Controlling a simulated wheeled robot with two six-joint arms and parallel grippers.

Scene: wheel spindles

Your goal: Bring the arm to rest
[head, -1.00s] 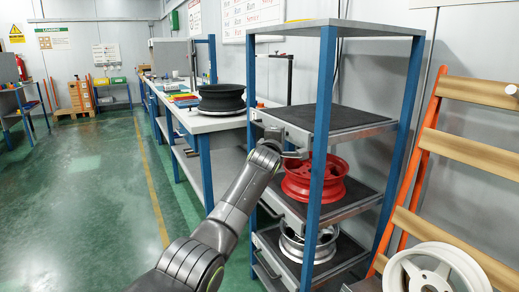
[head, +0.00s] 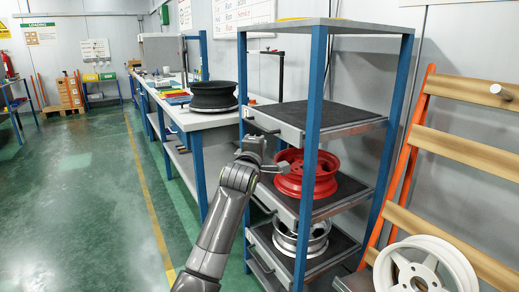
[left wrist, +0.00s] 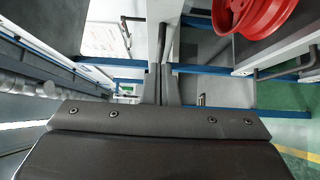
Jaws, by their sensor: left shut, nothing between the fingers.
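My left arm comes up from the bottom of the head view. Its gripper (head: 280,168) is at the left front of the shelf rack, overlapping the red wheel in the picture; the gap between them cannot be judged. In the left wrist view the gripper's fingers (left wrist: 161,85) are together with nothing between them. The red wheel (head: 318,180) lies on the middle shelf and also shows at the upper right of the left wrist view (left wrist: 255,14). My right gripper is not in view.
The blue-posted shelf rack (head: 314,110) has pull-out shelves with handles and a silver wheel (head: 291,243) on a lower one. A white wheel (head: 456,262) leans by an orange rack (head: 405,160). The green floor (head: 90,200) at left is clear.

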